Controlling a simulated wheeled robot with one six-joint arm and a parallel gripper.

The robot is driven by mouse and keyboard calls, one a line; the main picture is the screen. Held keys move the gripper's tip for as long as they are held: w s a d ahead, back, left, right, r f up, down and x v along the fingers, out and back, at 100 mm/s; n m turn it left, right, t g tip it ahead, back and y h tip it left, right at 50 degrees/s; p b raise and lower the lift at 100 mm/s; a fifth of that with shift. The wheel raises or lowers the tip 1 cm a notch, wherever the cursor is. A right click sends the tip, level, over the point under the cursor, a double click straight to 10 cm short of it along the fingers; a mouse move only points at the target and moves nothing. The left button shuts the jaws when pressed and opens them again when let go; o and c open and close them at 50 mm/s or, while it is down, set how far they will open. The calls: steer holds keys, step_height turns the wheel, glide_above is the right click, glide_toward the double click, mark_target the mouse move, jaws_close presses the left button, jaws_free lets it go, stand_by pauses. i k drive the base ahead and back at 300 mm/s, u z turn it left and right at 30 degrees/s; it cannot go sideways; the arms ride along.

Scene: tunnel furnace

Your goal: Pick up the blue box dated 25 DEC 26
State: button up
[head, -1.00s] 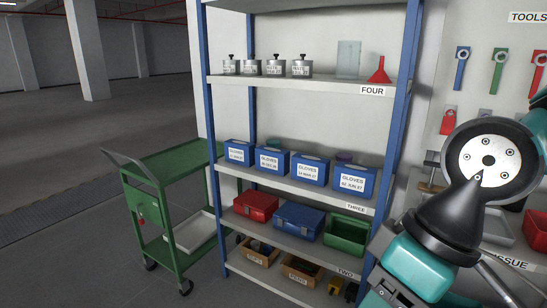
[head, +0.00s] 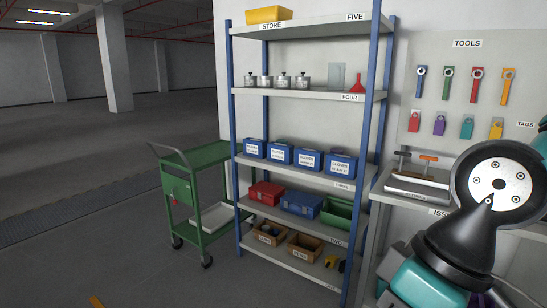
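Several blue boxes with white GLOVES labels stand in a row on shelf THREE of the blue-posted rack. They are the leftmost box (head: 254,148), the second box (head: 280,153), the third box (head: 308,159) and the rightmost box (head: 341,165). The dates on their labels are too small to read now, so I cannot tell which one is dated 25 DEC 26. Part of my arm shows at the right, well apart from the boxes. The fingers of my gripper are not in view.
The shelf below holds a red case (head: 266,193), a blue case (head: 301,204) and a green bin (head: 341,215). Metal pots and a red funnel (head: 357,83) stand above. A green cart (head: 196,180) stands left of the rack; a bench (head: 415,188) is at right.

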mark_target(282, 153)
steer(key=u, duration=0.6)
steer(key=i, duration=0.8)
steer(key=u, duration=0.6)
steer(key=i, duration=1.6)
steer(key=z, duration=1.15)
steer(key=i, duration=0.65)
steer(key=z, duration=0.75)
